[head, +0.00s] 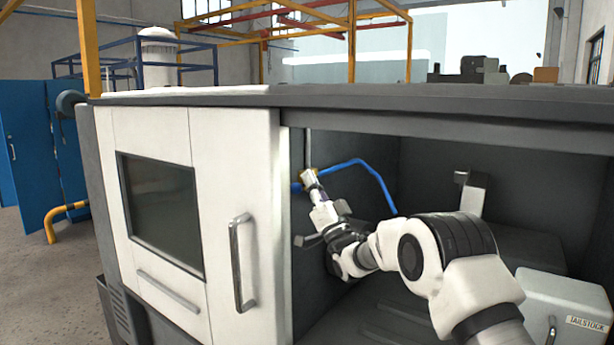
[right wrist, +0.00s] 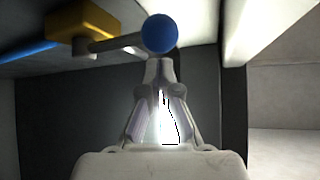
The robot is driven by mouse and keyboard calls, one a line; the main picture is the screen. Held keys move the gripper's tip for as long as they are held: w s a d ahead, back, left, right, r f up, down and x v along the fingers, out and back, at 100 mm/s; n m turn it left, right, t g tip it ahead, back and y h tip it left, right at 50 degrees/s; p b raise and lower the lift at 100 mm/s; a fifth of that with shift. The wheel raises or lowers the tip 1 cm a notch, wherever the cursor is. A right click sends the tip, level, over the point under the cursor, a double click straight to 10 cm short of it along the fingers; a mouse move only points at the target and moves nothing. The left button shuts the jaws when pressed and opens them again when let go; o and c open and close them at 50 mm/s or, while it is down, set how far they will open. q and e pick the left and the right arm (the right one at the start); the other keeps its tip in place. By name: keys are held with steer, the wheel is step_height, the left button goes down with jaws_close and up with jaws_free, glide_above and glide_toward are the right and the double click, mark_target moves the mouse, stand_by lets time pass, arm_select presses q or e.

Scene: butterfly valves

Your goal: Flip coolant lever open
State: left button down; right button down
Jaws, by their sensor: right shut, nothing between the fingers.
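The coolant lever is a grey arm (right wrist: 115,43) with a blue ball knob (right wrist: 160,33) at its end. It runs sideways from a yellow valve body (right wrist: 82,20) in the right wrist view. In the head view the right gripper (head: 315,190) reaches in close to the valve, and the lever is hard to make out. My left gripper is not in view.
A blue pipe (head: 360,163) runs along the dark inner wall by the valve. The white door with its handle (head: 240,262) stands left of the opening. A tailstock block (head: 563,310) sits at the lower right. The top frame edge (head: 450,97) bounds the opening.

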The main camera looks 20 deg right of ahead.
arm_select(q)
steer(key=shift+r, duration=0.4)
arm_select(e)
steer(key=shift+w+a+f, duration=0.1)
steer(key=shift+a+f, duration=0.3)
steer(key=shift+f, duration=0.25)
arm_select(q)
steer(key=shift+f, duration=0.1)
